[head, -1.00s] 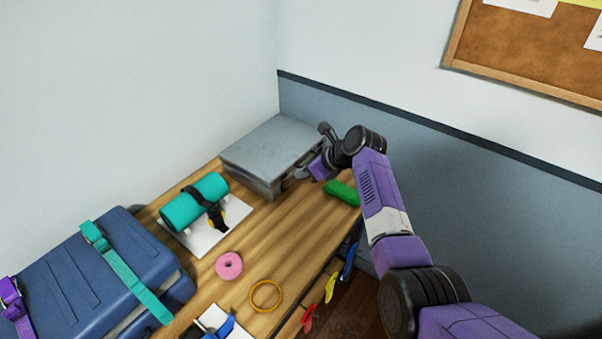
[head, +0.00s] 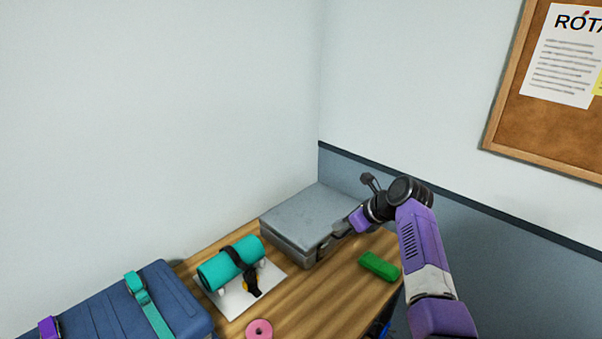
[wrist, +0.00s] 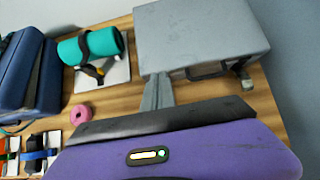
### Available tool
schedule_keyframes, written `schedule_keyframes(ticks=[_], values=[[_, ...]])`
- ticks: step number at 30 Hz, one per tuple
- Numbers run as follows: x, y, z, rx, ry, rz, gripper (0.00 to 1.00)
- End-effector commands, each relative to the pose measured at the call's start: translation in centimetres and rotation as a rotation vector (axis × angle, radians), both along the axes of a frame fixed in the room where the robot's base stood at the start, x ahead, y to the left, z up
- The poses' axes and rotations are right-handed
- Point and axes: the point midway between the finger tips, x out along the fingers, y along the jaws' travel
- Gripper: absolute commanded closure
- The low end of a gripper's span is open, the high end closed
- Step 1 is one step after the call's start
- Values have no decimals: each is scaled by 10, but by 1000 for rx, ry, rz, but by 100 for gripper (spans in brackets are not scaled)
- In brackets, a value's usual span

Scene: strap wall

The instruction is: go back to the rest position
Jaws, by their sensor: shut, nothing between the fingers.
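My gripper (head: 342,228) is shut and empty, by the front side of a grey metal case (head: 316,218) at the back corner of the table. In the wrist view the closed fingers (wrist: 158,92) point toward the front edge of the grey case (wrist: 200,35), near its dark handle (wrist: 207,70). I cannot tell whether they touch the case. My purple arm reaches in from the lower right.
A teal roll with a black strap (head: 230,263) lies on a white board. A blue suitcase (head: 110,305) with straps is at the left. A green block (head: 379,265) and a pink ring (head: 259,329) lie on the wooden table (head: 315,300). Walls stand behind.

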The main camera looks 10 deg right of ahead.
Motion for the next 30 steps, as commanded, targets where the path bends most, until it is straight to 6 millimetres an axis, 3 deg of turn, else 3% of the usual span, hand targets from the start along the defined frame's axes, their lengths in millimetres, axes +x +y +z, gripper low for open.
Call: schedule_keyframes(ticks=[5, 7, 10, 15, 20, 23, 30], values=[[10, -6, 5, -97, -101, 78, 100], [23, -16, 20, -187, -200, 115, 100], [41, -34, 51, -355, -366, 160, 100], [41, -62, 59, -676, -566, 234, 100], [13, -80, 41, -1016, -692, 319, 100], [-15, -85, 25, -1222, -740, 380, 100], [-103, -81, -10, -1669, -792, 536, 100]])
